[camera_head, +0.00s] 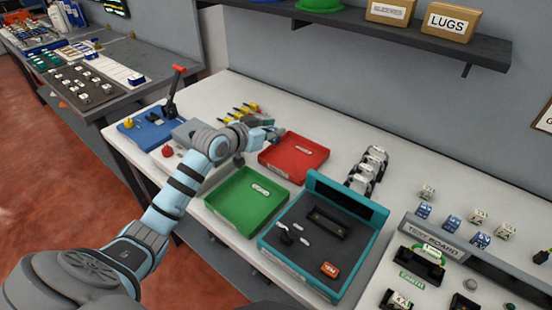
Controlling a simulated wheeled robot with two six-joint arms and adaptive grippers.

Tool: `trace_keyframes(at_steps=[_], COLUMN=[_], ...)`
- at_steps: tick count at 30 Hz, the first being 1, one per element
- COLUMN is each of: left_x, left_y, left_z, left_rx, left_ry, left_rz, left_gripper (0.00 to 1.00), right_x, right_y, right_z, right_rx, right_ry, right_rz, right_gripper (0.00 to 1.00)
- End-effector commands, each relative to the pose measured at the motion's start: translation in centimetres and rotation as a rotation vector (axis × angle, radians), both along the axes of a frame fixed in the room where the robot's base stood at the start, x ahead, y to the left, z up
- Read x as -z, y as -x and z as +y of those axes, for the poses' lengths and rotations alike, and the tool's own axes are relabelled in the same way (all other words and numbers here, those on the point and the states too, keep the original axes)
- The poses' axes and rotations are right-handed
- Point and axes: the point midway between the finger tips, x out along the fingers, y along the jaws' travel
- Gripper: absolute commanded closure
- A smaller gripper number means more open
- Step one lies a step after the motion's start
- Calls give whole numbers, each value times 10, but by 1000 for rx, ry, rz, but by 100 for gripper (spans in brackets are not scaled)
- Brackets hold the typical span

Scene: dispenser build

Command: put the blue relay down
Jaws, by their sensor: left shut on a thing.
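My left gripper (273,133) is shut on the blue relay, above the back left corner of the red tray (310,164). The relay is small and mostly hidden by the fingers, so its tilt cannot be told. The red tray holds only a small pale label. I cannot tell whether the gripper or relay touches the tray's rim. Other blue-and-white relays (453,222) stand in the rows at the right. My right gripper is not in view.
A green tray (233,216) and a teal-walled case (331,284) with small parts lie in front. White-and-dark units (368,170) stand right of the red tray. A test board (435,236) is at the right. A shelf (400,33) overhangs the back.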

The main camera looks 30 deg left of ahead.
Motion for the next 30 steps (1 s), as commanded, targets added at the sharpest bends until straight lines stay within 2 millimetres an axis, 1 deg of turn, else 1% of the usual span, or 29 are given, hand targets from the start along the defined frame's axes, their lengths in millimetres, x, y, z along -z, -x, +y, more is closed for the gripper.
trace_keyframes(at_steps=[1, 3, 8, 13, 15, 20, 24, 25, 27, 28, 30], left_x=[20, 37, 57, 91, 95, 93, 97, 96, 95, 95, 95], left_y=[0, 0, 0, 0, 0, 0, 0, 0, 0, 0, 0], left_z=[-1, 0, 0, -1, 0, 0, 0, 0, 0, 0, 0], left_rx=[0, 0, 1, 1, 1, 2, 2, 2, 2, 2, 2], left_ry=[3, 2, 1, 0, 0, -1, -1, -1, -1, -1, -1], left_rz=[3, 2, -1, 1, -3, -3, -3, -3, -3, -2, -3], left_gripper=[97, 97, 97, 97, 97, 97, 97, 71, 60, 56, 56], right_x=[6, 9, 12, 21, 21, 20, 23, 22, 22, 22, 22], right_y=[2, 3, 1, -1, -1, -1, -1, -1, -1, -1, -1], right_z=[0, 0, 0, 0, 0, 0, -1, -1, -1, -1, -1], right_rx=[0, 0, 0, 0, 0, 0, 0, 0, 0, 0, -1], right_ry=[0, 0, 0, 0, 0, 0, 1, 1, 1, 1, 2], right_rz=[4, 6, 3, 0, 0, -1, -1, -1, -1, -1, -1], right_gripper=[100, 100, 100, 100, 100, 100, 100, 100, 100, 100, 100])
